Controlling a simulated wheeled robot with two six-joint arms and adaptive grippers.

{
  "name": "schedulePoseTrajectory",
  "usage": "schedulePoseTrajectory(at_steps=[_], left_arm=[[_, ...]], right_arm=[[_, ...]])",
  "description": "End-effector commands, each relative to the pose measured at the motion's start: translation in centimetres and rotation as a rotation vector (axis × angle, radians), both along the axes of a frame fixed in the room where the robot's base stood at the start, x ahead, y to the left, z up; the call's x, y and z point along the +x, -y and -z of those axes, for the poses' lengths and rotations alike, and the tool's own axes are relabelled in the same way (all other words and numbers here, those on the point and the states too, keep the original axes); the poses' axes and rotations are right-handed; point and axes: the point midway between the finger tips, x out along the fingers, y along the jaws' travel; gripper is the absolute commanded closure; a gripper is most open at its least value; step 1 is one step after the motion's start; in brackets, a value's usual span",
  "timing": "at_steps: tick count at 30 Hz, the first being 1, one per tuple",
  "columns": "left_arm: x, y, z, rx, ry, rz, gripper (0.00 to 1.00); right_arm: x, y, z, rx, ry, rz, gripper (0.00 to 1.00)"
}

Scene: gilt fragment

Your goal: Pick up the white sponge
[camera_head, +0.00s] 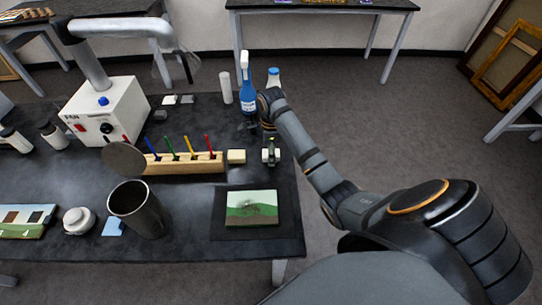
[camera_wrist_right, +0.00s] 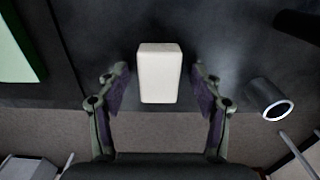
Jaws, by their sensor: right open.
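The white sponge (camera_head: 236,156) is a small cream-white block at the right end of a wooden brush holder, on the dark table. My right gripper (camera_head: 270,152) is just to its right, near the table's right edge. In the right wrist view the sponge (camera_wrist_right: 159,72) stands centred between the two fingers of the right gripper (camera_wrist_right: 160,82). The fingers are open, with a gap on each side of the sponge. My left gripper is not in view.
The wooden holder (camera_head: 180,164) with several coloured tools is left of the sponge. A landscape painting (camera_head: 251,207) lies on a dark mat in front. A blue spray bottle (camera_head: 248,92) stands behind. A dark metal cup (camera_head: 138,208) and a white fan box (camera_head: 106,112) are farther left.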

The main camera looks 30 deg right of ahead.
Motion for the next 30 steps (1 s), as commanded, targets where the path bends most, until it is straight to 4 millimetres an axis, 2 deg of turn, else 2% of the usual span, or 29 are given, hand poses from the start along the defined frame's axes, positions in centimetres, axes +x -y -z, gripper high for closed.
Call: schedulePoseTrajectory(at_steps=[3,13,23,26,30], left_arm=[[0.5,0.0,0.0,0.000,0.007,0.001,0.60],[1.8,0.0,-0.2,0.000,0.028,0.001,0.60],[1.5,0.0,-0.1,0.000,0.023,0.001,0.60],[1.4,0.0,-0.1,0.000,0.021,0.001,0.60],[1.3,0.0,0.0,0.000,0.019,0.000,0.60]], right_arm=[[0.0,0.0,0.0,-0.001,0.001,0.000,0.34],[0.0,0.0,-0.1,-0.001,0.001,0.000,0.78],[0.1,0.0,-0.3,0.000,0.002,0.000,0.78],[0.1,0.0,-1.1,-0.001,0.003,0.000,0.78],[0.1,0.0,-3.4,-0.001,0.005,-0.001,0.78]])
